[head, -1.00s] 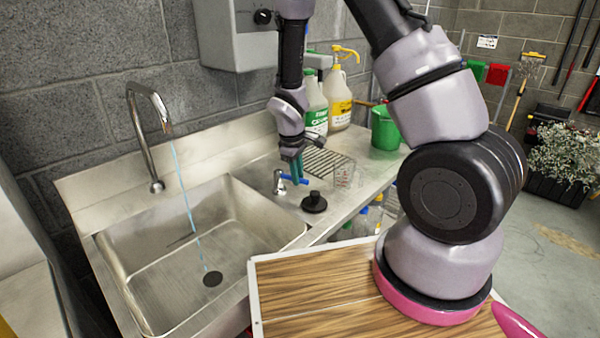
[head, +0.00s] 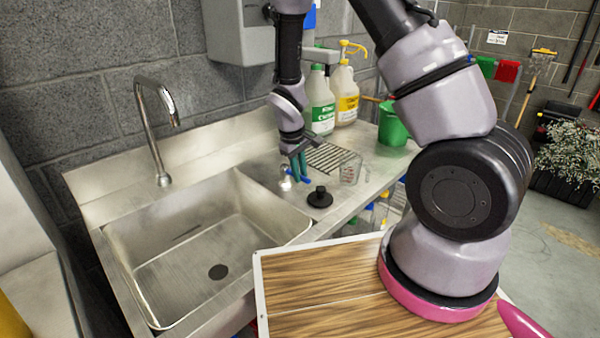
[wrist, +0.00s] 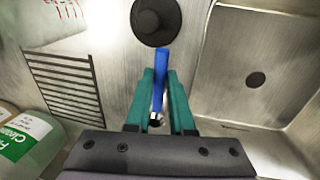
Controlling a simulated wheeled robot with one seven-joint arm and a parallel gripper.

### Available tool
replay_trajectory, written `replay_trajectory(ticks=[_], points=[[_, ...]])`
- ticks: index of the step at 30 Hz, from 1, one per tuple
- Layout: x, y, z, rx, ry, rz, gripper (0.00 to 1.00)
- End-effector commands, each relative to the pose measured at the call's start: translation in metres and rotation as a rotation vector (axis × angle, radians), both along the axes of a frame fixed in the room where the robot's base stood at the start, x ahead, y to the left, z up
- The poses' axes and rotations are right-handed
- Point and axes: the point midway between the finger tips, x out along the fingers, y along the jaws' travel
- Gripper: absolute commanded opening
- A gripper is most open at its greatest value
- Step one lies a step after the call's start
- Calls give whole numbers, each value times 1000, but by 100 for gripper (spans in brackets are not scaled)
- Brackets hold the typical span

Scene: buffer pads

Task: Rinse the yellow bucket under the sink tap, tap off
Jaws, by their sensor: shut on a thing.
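The sink tap (head: 158,125) arches over the steel sink (head: 190,262), and no water runs from it. The sink is empty and its dark drain (head: 218,271) shows at the bottom. My gripper (head: 301,172) is at the small tap valve on the counter right of the sink. In the wrist view its teal fingers are shut on the blue handle (wrist: 161,72) of that valve, and the handle points away toward the black stopper. A yellow surface (head: 12,320) shows at the lower left edge of the head view; I cannot tell whether it is the bucket.
A black stopper (head: 320,197), a clear measuring jug (head: 350,168) and a drain rack (head: 325,158) are close to my gripper. Cleaner jugs (head: 320,103) and a green bucket (head: 392,125) stand behind. A wood-topped surface (head: 325,290) lies in front.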

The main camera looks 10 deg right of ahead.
Motion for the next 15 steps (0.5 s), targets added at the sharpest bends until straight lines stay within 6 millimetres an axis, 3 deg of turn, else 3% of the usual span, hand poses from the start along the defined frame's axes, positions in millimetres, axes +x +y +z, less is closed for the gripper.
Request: replay_trajectory(ticks=[1,3,15], points=[[0,1,0,1,1,0,29],[0,1,0,1,0,0,51],[0,2,6,2,-2,2,51]])
